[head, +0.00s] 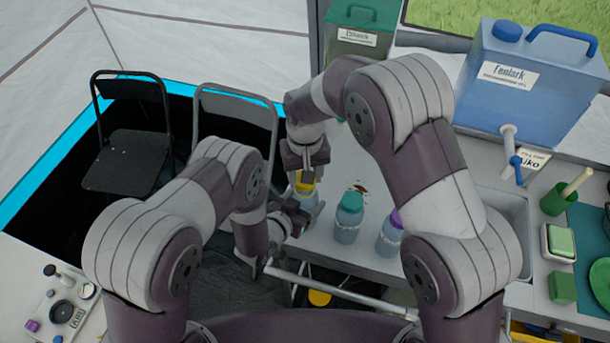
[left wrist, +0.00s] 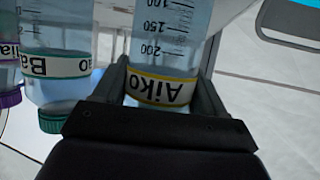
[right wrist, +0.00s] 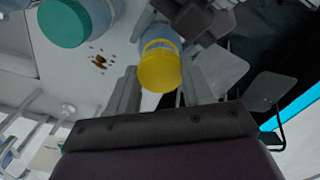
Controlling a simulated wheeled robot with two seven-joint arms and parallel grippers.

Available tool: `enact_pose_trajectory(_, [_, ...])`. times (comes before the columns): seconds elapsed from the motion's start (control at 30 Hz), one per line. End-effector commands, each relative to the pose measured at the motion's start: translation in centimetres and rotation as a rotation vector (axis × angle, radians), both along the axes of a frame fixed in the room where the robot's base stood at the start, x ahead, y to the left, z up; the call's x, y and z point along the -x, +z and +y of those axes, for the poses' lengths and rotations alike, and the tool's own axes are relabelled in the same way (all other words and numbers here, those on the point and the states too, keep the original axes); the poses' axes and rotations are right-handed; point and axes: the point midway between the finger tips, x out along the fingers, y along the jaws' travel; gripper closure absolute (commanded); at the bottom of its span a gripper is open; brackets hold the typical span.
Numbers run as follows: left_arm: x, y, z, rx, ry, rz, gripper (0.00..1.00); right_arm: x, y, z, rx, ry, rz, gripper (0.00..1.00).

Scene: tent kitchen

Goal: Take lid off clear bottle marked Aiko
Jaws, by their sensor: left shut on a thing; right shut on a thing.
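The clear bottle marked Aiko (left wrist: 165,60) has a yellow-edged label and shows in the left wrist view between the fingers of my left gripper (left wrist: 163,82). In the head view the bottle (head: 309,198) is partly hidden by my left gripper (head: 297,212), which is shut on its body from the side. Its yellow lid (right wrist: 160,70) is between the fingers of my right gripper (right wrist: 160,80), which comes from above in the head view (head: 304,170). The lid is in line with the bottle. I cannot tell whether it is still seated on the neck.
A green-lidded bottle (head: 348,222) and a purple-lidded bottle (head: 390,237) stand to the right on the counter. A brown spill (head: 358,187) lies behind them. A blue Fenlark container (head: 525,85) with a tap stands at the back right, above the sink (head: 505,215).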

Motion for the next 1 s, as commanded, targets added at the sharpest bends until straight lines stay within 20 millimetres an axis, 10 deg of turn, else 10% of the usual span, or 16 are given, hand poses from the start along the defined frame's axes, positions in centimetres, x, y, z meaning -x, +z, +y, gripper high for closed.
enact_pose_trajectory(0.8, [0.0, 0.0, 0.0, 0.000, 0.000, 0.000, 1.00, 0.0, 4.1, 0.0, 0.000, 0.000, 0.001, 0.86])
enact_pose_trajectory(0.83, [0.0, 0.0, 0.0, 0.000, 0.000, 0.000, 0.25, 0.0, 4.1, 0.0, 0.000, 0.000, 0.001, 0.86])
enact_pose_trajectory(0.9, [0.0, 0.0, 0.0, 0.000, 0.000, 0.000, 0.03, 0.0, 4.1, 0.0, 0.000, 0.000, 0.001, 0.86])
enact_pose_trajectory(1.0, [0.0, 0.0, 0.0, 0.000, 0.000, 0.000, 0.00, 0.0, 4.1, 0.0, 0.000, 0.000, 0.001, 0.86])
